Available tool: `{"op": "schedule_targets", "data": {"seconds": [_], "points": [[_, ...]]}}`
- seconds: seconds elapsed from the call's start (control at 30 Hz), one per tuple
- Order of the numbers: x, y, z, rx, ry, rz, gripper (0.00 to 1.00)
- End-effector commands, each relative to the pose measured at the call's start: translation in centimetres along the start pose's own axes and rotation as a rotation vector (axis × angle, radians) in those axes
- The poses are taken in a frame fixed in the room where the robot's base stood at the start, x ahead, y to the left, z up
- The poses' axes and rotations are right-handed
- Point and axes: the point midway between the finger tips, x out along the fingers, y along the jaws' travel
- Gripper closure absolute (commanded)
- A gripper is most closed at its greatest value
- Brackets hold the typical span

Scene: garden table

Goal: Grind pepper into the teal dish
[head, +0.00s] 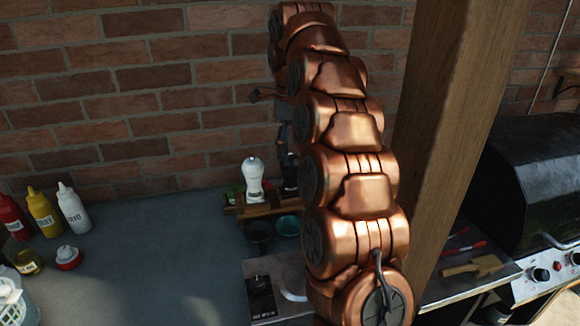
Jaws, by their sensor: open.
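A teal dish (287,225) sits on the table, left of my copper arm; its right side is close to the arm's outline. A dark mill-like item (290,178) stands in a wooden rack (262,211) behind the dish, partly covered by my arm. A white shaker or mill (253,182) stands next to it in the rack; I cannot tell which holds pepper. My gripper (285,150) is partly hidden behind my arm, open, near the top of the dark item. I cannot tell whether they touch.
A dark bowl (258,233) is beside the teal dish. Red, yellow and white squeeze bottles (73,206) and a small jar (28,262) stand at left. A wooden post (455,130) and a grill (530,180) are at right. The table's left middle is clear.

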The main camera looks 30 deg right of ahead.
Motion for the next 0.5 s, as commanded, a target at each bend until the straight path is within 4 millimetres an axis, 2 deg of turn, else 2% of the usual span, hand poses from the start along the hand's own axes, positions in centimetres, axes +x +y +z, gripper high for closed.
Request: {"op": "schedule_targets", "data": {"seconds": [0.03, 0.2, 0.5], "points": [[1.1, 0.0, 0.1, -0.001, 0.000, 0.000, 0.19], [2.7, 0.1, 0.1, -0.001, -0.001, 0.001, 0.19], [3.9, 0.0, 0.0, -0.001, -0.001, 0.001, 0.19]]}}
